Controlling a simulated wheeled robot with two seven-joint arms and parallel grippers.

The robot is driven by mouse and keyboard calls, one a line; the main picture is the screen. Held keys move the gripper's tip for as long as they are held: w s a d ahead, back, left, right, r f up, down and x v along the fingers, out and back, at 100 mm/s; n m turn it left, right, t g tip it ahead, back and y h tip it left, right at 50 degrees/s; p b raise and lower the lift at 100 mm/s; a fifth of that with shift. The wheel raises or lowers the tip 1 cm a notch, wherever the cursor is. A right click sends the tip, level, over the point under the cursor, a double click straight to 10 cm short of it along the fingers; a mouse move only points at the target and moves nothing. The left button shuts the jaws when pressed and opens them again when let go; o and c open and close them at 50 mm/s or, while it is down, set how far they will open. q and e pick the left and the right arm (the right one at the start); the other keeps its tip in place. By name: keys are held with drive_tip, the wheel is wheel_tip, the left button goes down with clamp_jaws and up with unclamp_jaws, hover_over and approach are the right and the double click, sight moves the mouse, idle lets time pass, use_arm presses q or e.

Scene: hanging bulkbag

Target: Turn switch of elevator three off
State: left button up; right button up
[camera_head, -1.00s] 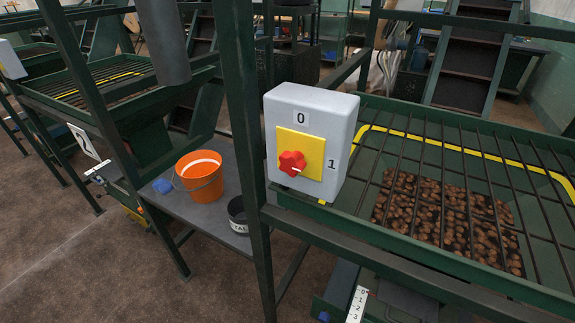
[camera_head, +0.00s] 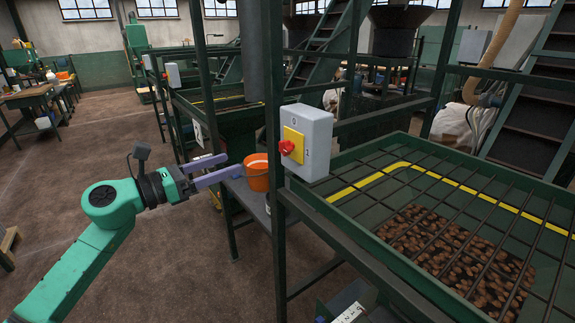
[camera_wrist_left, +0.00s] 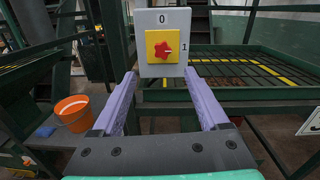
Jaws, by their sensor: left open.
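The switch box is a grey box (camera_head: 313,139) on a green post, with a yellow plate (camera_head: 294,143) and a red star-shaped knob (camera_head: 287,147). In the left wrist view the box shows "0" above and "1" at the right of the knob (camera_wrist_left: 162,50). The knob's small white mark appears to face the "1" side. My left gripper (camera_head: 234,167) has purple fingers and is open and empty. It points at the box from the left, apart from it. In the wrist view its fingertips (camera_wrist_left: 160,75) frame the box's lower part. My right gripper is not in view.
A green trough (camera_head: 375,208) with bars and brown lumps lies right of the box. An orange bucket (camera_head: 257,178) stands behind the left fingertips. Green posts and frames surround the box. Another grey switch box (camera_head: 173,75) is farther back. Open floor (camera_head: 100,130) lies at left.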

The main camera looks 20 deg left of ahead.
use_arm(q)
drive_tip(key=s+d+r+m, duration=0.1)
drive_tip(key=s+d, duration=0.1)
drive_tip(key=p, duration=0.4)
approach(282, 148)
drive_tip(key=r, duration=0.1)
drive_tip(key=shift+g, duration=0.3)
drive_tip(key=p+x, duration=0.3)
drive_tip(key=x, duration=0.5)
drive_tip(key=shift+w+d, duration=0.15)
drive_tip(key=shift+w+d+f, duration=0.15)
drive_tip(key=shift+w+f, duration=0.15)
drive_tip(key=shift+w, duration=0.15)
drive_tip(key=shift+s, duration=0.15)
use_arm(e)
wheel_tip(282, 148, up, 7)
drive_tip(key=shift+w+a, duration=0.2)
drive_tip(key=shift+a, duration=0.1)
use_arm(q)
drive_tip(key=shift+r, duration=0.1)
drive_tip(key=c, duration=0.4)
clamp_jaws()
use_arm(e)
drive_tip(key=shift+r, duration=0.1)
